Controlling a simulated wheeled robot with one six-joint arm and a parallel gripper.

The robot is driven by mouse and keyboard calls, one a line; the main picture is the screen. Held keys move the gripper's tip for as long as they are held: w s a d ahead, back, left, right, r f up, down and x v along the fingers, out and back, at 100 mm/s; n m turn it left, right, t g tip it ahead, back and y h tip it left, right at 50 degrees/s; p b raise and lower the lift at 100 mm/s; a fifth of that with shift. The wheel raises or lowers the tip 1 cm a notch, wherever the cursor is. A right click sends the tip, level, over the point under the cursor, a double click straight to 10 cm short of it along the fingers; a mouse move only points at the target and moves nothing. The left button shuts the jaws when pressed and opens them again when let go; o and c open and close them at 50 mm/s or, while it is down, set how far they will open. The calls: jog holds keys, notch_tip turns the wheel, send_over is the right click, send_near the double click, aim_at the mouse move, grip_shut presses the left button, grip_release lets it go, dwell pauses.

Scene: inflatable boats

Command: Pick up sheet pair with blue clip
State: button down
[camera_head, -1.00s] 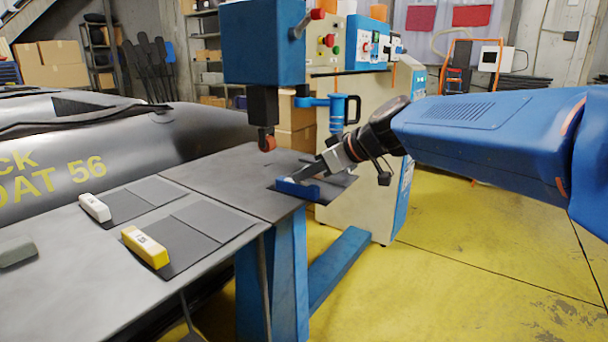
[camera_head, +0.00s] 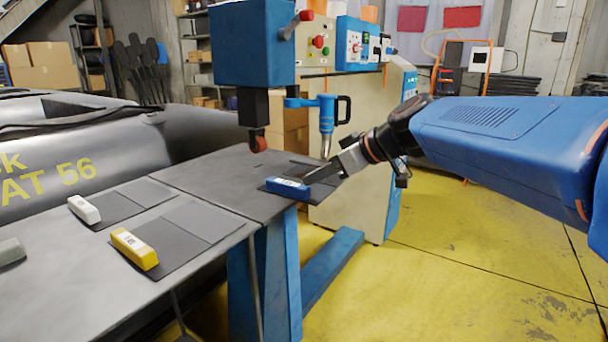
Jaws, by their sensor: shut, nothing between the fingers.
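The blue clip (camera_head: 287,187) sits on the near edge of a dark sheet pair (camera_head: 318,170) at the right end of the grey table, under the blue machine. My gripper (camera_head: 309,180) comes in from the right and is shut with nothing between its fingers. Its tips are at the right end of the blue clip, low over the sheets. I cannot tell whether the tips touch the clip. The gripper and its wrist hide part of the sheet pair.
A sheet pair with a yellow clip (camera_head: 134,249) and one with a white clip (camera_head: 84,209) lie on the table (camera_head: 75,285) at left. A grey clip (camera_head: 11,251) is at the left edge. The machine's roller (camera_head: 258,144) and blue tool (camera_head: 326,115) hang near my gripper.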

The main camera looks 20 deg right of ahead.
jog(key=s+d, duration=0.1)
jog(key=s, duration=0.1)
jog(key=s+d, duration=0.2)
jog(key=shift+s+d, duration=0.2)
jog(key=shift+d, duration=0.05)
jog(key=c, duration=2.5)
grip_release()
jog(key=shift+s+d, duration=0.1)
jog(key=shift+s, duration=0.05)
jog(key=o, duration=0.6)
jog(key=shift+c, duration=0.2)
jog(key=o, duration=0.5)
jog(key=shift+a+r, duration=0.2)
jog(key=shift+r, duration=0.1)
jog(key=shift+c, duration=0.2)
notch_tip(320, 180, up, 15)
jog(key=g+h, duration=0.7)
jog(key=g, duration=0.2)
send_over(287, 182)
notch_tip(287, 182, down, 18)
jog(key=shift+s+r, duration=0.15)
jog(key=shift+r, duration=0.05)
